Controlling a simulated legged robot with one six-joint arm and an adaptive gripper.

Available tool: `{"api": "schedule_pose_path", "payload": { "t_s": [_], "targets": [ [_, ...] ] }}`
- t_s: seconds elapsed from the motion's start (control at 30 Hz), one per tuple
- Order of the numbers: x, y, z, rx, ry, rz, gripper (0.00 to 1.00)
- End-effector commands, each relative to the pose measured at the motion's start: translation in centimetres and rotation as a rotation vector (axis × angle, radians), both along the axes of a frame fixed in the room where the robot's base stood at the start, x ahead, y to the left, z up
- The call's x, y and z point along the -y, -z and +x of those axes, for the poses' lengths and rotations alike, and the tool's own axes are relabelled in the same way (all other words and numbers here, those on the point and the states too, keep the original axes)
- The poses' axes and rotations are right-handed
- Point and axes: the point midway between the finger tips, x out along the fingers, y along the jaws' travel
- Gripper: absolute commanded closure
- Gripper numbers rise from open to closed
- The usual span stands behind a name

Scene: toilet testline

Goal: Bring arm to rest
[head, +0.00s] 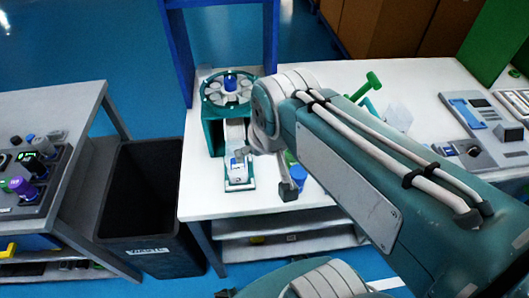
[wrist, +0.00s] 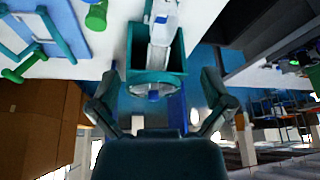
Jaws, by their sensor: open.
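My arm reaches in from the lower right in the head view, over the white table (head: 330,75). Beyond the fingers is a teal stand with a round carousel (wrist: 160,82). The same carousel (head: 228,88) stands at the left of the table in the head view, with a white chute (head: 236,135) running down to a small white and blue item (head: 238,167).
A black bin (head: 150,200) stands left of the table. A side bench (head: 40,110) carries several coloured knobs. A green hammer-like part (head: 366,87), a blue part (head: 300,173) and a grey device (head: 485,125) are on the table. A blue frame (head: 183,50) rises behind the carousel.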

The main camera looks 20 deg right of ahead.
Motion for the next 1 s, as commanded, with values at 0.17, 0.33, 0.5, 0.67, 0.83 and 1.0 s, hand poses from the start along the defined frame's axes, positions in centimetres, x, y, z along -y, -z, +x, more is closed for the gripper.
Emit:
{"api": "schedule_pose_path", "payload": {
  "t_s": [0.17,0.33,0.5,0.67,0.83,1.0],
  "targets": [
    [0.0,-0.4,-3.0,0.07,-0.038,-0.018,0.0],
    [0.0,-0.3,-3.6,0.083,-0.049,-0.024,0.0],
    [0.0,-0.3,-3.5,0.083,-0.049,-0.024,0.0],
    [0.0,-0.3,-3.5,0.083,-0.048,-0.023,0.0],
    [0.0,-0.3,-3.5,0.083,-0.048,-0.023,0.0],
    [0.0,-0.3,-3.5,0.083,-0.048,-0.023,0.0]
  ]
}}
